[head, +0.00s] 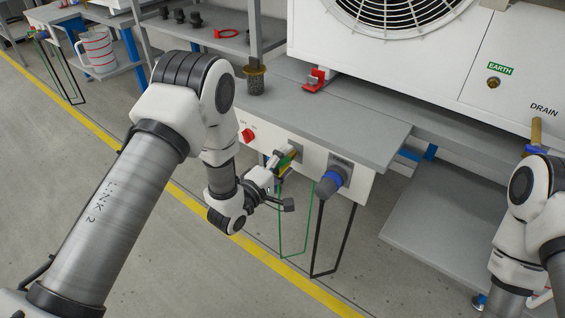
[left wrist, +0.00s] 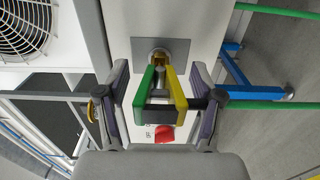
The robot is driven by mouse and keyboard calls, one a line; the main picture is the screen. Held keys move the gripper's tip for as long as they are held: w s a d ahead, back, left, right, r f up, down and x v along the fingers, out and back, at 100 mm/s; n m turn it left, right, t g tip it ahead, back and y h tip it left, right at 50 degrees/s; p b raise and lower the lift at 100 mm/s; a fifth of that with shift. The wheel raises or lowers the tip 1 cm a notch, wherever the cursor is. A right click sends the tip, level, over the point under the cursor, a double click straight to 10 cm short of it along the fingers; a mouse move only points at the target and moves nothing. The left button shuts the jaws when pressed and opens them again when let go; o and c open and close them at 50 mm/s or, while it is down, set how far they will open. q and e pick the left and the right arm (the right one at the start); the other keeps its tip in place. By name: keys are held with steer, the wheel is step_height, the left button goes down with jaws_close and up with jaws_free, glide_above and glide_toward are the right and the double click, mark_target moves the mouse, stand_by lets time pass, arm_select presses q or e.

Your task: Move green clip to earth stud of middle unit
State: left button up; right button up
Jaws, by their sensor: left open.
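The green clip (head: 287,159), with one green and one yellow arm, sits at a metal plate on the front panel of the grey bench. In the left wrist view the clip (left wrist: 152,92) has its jaws at a brass post (left wrist: 160,57) on that plate. My left gripper (head: 275,187) is at the clip; in its wrist view the gripper (left wrist: 160,108) has its fingers apart, one on each side of the clip. The brass earth stud (head: 494,82) is under the green EARTH label on the white unit (head: 440,45). My right gripper is out of view.
A blue-and-grey plug (head: 331,182) with a black cable is right of the clip. A red knob (head: 247,134) is left. A green cable (head: 281,225) hangs below. A red clamp (head: 315,81) and a brush-like thing (head: 255,78) stand on the bench (head: 375,125).

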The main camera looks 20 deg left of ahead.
mark_target(275, 170)
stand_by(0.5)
arm_select(q)
jaws_close()
steer(key=shift+s, duration=0.1)
steer(key=shift+p+v, duration=1)
steer(key=shift+v, duration=1.95)
